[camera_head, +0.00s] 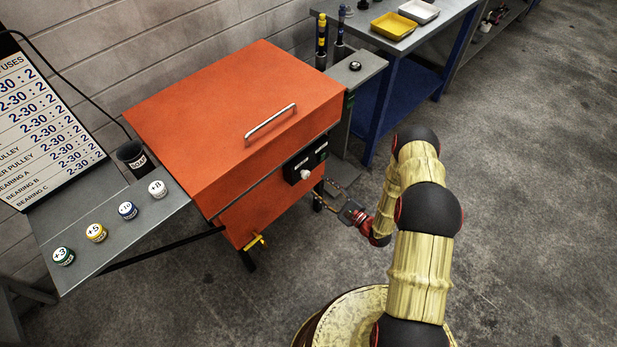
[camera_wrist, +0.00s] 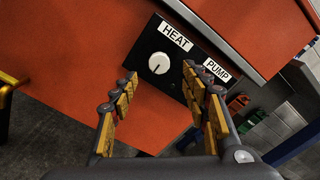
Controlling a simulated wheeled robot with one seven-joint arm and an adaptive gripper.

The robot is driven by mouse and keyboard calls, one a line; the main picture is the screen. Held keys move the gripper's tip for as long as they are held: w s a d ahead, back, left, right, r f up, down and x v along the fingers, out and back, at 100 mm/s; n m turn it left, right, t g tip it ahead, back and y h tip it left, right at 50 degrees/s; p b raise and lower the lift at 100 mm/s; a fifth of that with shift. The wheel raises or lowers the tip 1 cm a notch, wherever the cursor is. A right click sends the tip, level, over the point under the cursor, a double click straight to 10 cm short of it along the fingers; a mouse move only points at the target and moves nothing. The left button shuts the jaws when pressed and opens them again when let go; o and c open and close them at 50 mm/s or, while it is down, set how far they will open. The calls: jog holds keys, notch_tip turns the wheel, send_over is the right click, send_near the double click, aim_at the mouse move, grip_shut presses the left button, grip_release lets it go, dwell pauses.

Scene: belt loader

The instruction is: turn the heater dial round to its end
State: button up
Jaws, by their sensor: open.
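The heater dial (camera_wrist: 158,63) is a round white knob on a black panel (camera_wrist: 150,44) under a HEAT label (camera_wrist: 176,37) in the wrist view. A short dark mark on it points downward. In the head view the dial (camera_head: 306,174) shows small on the front of the orange machine (camera_head: 215,130). My gripper (camera_wrist: 162,80) is open and empty. Its fingers lie to either side of the dial in the picture, apart from it. In the head view my gripper (camera_head: 328,203) is in front of and below the panel.
A PUMP label (camera_wrist: 216,69) sits beside HEAT; what is under it is partly hidden by my finger. A yellow tap (camera_head: 257,242) sticks out low on the machine. A shelf with several labelled caps (camera_head: 128,210) is at left. A blue bench (camera_head: 410,75) stands behind.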

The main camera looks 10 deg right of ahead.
aim_at(307, 176)
jog(key=shift+b+x, duration=0.9)
jog(key=shift+x, duration=3)
jog(key=c, duration=0.3)
jog(key=shift+s, duration=0.1)
jog(key=c, duration=0.8)
jog(key=shift+c, duration=0.3)
